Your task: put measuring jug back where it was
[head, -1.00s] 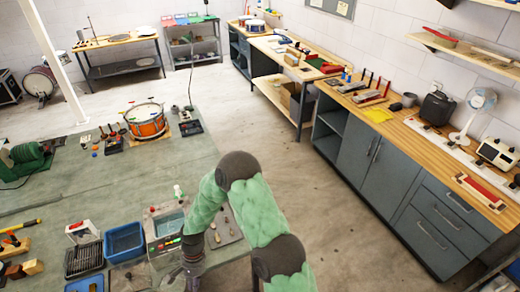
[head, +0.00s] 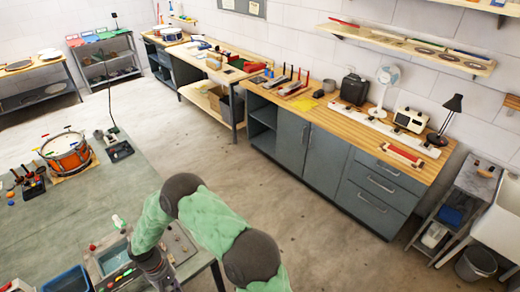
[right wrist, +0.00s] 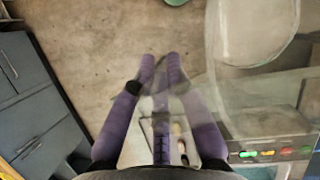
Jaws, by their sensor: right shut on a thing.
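The measuring jug (right wrist: 250,60) is a clear, see-through vessel in the right wrist view, filling the upper right. My right gripper (right wrist: 160,70) has purple fingers closed around a clear part of it, which looks like its handle. The jug's outline is faint, and I cannot make out whether it holds anything. In the head view my right gripper (head: 162,274) is at the bottom, beside the basin unit, partly cut off by the frame; the jug cannot be made out there. My left gripper is in neither view.
A basin unit (head: 92,268) with blue water and coloured buttons stands on the green bench (head: 130,182) by its near edge; its buttons show in the wrist view (right wrist: 270,153). A blue tub (head: 68,281) is left of it. Open floor (head: 250,190) separates the bench from grey cabinets (head: 318,160).

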